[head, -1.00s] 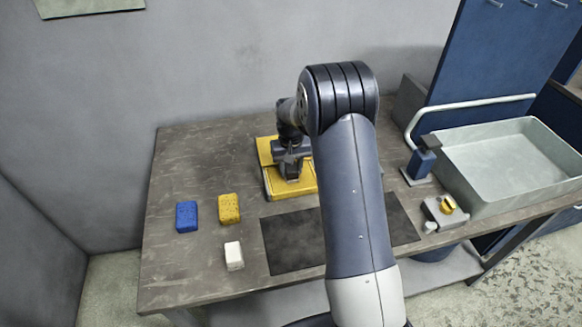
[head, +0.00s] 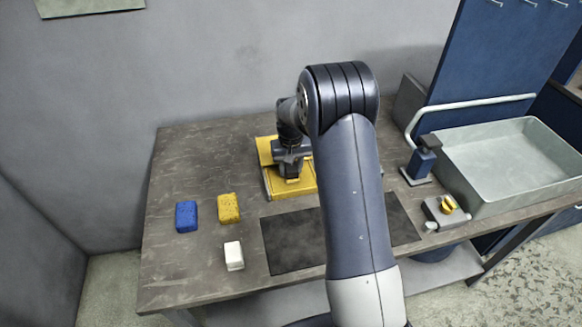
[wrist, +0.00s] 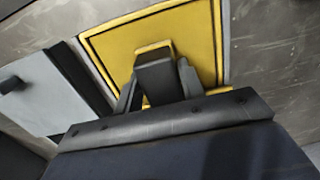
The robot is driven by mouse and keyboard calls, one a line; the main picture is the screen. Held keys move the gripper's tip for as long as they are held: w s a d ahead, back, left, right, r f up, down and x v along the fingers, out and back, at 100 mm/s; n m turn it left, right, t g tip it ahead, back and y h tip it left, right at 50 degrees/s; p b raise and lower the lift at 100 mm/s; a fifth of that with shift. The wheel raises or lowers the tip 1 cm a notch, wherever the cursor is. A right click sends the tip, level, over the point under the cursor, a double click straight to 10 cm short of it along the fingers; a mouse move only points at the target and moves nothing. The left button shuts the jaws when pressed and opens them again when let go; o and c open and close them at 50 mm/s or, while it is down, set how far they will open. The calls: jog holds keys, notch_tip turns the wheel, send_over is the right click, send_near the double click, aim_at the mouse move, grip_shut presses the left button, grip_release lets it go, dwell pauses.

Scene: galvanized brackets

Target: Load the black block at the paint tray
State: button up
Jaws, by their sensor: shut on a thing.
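My gripper (head: 291,158) is over the yellow paint tray (head: 273,184) at the back middle of the table. In the wrist view, my gripper (wrist: 156,90) is shut on the black block (wrist: 155,77), with a finger on either side. A yellow edge shows along the block's far end, against the yellow tray (wrist: 203,38). In the head view, yellow shows at the block's lower end too. I cannot tell whether the block touches the tray. My arm hides the tray's right side in the head view.
A blue sponge (head: 186,217), a yellow sponge (head: 228,208) and a white block (head: 234,255) stand at left. A dark mat (head: 290,240) lies in front. A grey basin (head: 480,200), a blue dispenser (head: 421,163) and a small grey fixture (head: 440,214) are at right.

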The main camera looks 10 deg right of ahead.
jog(key=shift+r+p, duration=2.1)
jog(key=shift+r, duration=1.4)
